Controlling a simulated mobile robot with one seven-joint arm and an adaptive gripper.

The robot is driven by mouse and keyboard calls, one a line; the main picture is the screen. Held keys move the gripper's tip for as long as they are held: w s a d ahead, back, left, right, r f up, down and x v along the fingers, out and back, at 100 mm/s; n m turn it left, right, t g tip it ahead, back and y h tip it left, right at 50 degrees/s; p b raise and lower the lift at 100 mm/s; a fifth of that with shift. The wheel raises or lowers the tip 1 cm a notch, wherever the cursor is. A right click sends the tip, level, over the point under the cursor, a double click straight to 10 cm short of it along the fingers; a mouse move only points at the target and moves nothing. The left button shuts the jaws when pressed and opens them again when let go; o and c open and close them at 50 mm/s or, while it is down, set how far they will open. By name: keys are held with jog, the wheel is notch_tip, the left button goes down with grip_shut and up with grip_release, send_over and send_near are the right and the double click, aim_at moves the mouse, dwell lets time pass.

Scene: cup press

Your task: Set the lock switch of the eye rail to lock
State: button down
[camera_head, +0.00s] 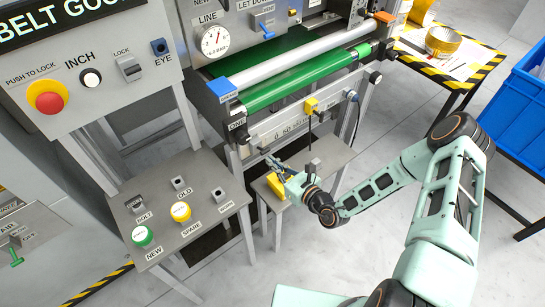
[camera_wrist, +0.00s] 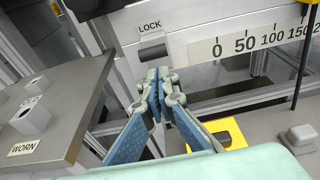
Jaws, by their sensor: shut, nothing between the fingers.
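The eye rail (camera_head: 285,122) is a pale bar with a printed scale below the green roller; its scale also shows in the wrist view (camera_wrist: 255,42). A yellow sensor block (camera_head: 311,104) sits on the rail. In the head view my gripper (camera_head: 267,156) is at the rail's left end, and the switch is hard to make out there.
Another LOCK switch (camera_head: 129,68) is on the control panel at upper left. A small table (camera_head: 333,152) below the rail bears a yellow item (camera_head: 275,183) and a grey block (camera_head: 314,163). A grey stand (camera_head: 200,170) with labelled posts is at left. A blue crate (camera_head: 520,110) is at right.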

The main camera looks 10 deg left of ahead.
jog(key=shift+w+a+r+p, duration=0.1)
jog(key=shift+r+p, duration=0.75)
jog(key=shift+p, duration=0.05)
jog(key=shift+r, duration=0.1)
